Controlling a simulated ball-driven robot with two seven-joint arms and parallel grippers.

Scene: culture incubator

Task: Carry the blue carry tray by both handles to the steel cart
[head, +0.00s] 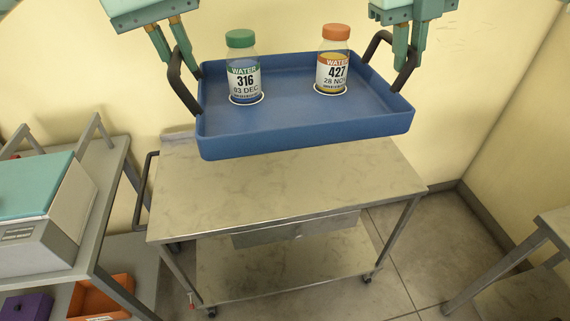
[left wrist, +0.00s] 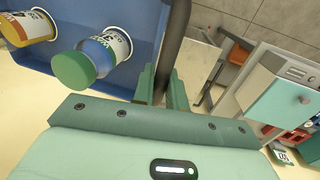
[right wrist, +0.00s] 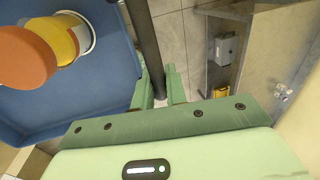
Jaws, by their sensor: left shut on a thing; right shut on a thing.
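The blue carry tray (head: 300,122) is held in the air above the steel cart (head: 290,190) in the head view. Two labelled bottles stand upright in it: a green-capped one (head: 243,68) marked 316 and an orange-capped one (head: 333,60) marked 427. My left gripper (head: 180,50) is shut on the tray's left black handle; the bar also shows between its fingers in the left wrist view (left wrist: 163,90). My right gripper (head: 405,60) is shut on the right black handle, also seen in the right wrist view (right wrist: 155,88). The cart's far edge is partly hidden by the tray.
The cart's top is bare where visible. A grey bench (head: 105,210) with a teal-lidded machine (head: 40,215) stands at the left, an orange bin (head: 100,298) and a purple box (head: 27,306) below. Another table (head: 545,240) stands at the right edge. A wall is behind.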

